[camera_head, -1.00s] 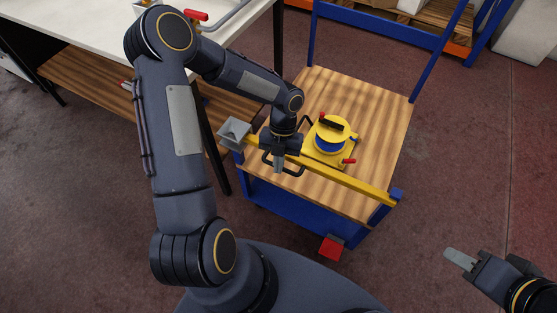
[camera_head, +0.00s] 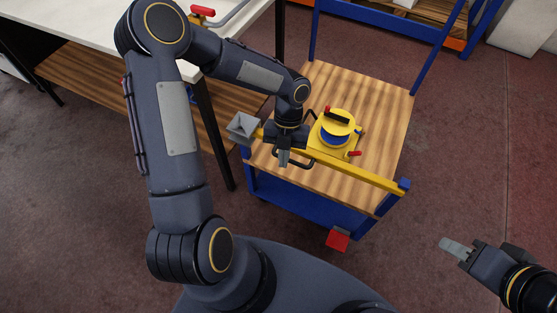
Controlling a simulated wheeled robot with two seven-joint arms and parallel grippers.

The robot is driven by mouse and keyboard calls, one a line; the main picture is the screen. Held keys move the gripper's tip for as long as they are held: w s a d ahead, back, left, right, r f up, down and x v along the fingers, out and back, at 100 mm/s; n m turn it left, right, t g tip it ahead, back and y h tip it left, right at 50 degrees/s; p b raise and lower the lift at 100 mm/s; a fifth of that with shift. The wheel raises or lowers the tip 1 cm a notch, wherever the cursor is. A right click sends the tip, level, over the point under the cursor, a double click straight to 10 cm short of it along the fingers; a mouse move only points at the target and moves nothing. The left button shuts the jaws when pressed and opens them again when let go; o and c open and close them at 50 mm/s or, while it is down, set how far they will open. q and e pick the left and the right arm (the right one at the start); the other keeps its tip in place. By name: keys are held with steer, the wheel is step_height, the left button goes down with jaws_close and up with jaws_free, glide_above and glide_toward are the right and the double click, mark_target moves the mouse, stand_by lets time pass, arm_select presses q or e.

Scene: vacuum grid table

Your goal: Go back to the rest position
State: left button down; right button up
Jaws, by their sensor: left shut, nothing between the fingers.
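My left gripper (camera_head: 284,158) is shut and empty. It points down over the near left edge of the wooden-topped cart (camera_head: 375,120), beside the yellow bar (camera_head: 350,174). My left arm arches up from the bottom of the view and over to the cart. My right gripper (camera_head: 452,247) is at the lower right above the bare floor. Its fingers look close together, but I cannot tell whether it is open or shut.
A yellow and blue round device (camera_head: 337,128) with red handles stands on the cart, close to the right of my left gripper. A white worktable (camera_head: 90,25) stands at the upper left. Blue posts rise from the cart's far side. The floor at right is clear.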

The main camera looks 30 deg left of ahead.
arm_select(q)
steer(key=v, duration=0.7)
steer(key=shift+w+d, duration=0.15)
steer(key=shift+d, duration=0.35)
arm_select(e)
steer(key=shift+w+d+r, duration=0.2)
